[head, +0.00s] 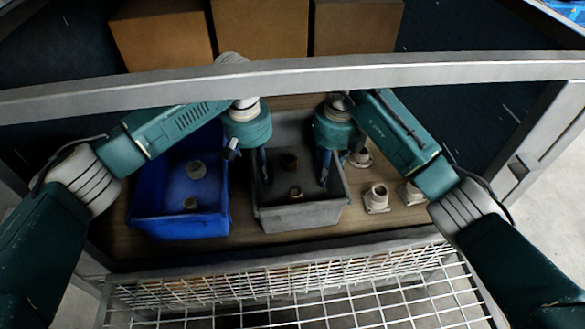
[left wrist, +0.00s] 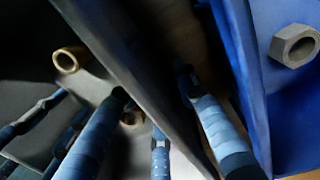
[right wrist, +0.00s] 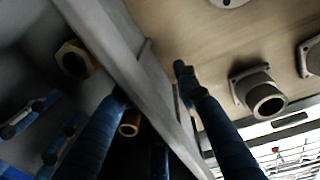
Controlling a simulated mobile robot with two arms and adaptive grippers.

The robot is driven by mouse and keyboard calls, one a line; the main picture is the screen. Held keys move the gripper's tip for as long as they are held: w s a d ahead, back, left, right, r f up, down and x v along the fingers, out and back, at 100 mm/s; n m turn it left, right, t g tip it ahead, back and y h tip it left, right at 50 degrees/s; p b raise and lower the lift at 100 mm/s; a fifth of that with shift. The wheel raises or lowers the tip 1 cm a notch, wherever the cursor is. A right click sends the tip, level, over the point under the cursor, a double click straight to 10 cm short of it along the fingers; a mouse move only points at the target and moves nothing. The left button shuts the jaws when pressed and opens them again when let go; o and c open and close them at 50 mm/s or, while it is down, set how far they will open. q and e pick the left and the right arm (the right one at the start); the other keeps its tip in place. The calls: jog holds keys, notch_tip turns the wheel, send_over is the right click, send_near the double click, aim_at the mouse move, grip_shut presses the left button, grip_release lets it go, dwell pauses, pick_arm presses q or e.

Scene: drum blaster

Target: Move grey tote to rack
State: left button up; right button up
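The grey tote (head: 300,217) stands on a wooden shelf, right of a blue tote, with brass-coloured nuts inside. My left gripper (head: 258,165) points down at its left wall; in the left wrist view its fingers (left wrist: 152,80) are apart, one inside the tote and one in the gap beside the blue tote. My right gripper (head: 333,168) is at the right wall; in the right wrist view its fingers (right wrist: 148,80) are apart, one on each side of the wall. Both look open around the walls. Contact is not clear. No separate rack can be identified with certainty.
The blue tote (head: 180,225) with grey nuts stands close on the left. Flanged fittings (head: 376,198) stand on the shelf at the right. A metal bar (head: 430,68) crosses above the tote. Cardboard boxes (head: 260,28) stand behind. A wire-mesh basket (head: 280,285) is in front.

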pick_arm(q)
jog(key=shift+c, duration=0.5)
pick_arm(e)
jog(key=shift+c, duration=0.5)
pick_arm(q)
grip_shut()
pick_arm(e)
grip_shut()
pick_arm(q)
jog(key=shift+d+r, duration=0.1)
jog(key=shift+r, duration=0.1)
pick_arm(e)
jog(key=shift+a+r, duration=0.1)
jog(key=shift+r, duration=0.1)
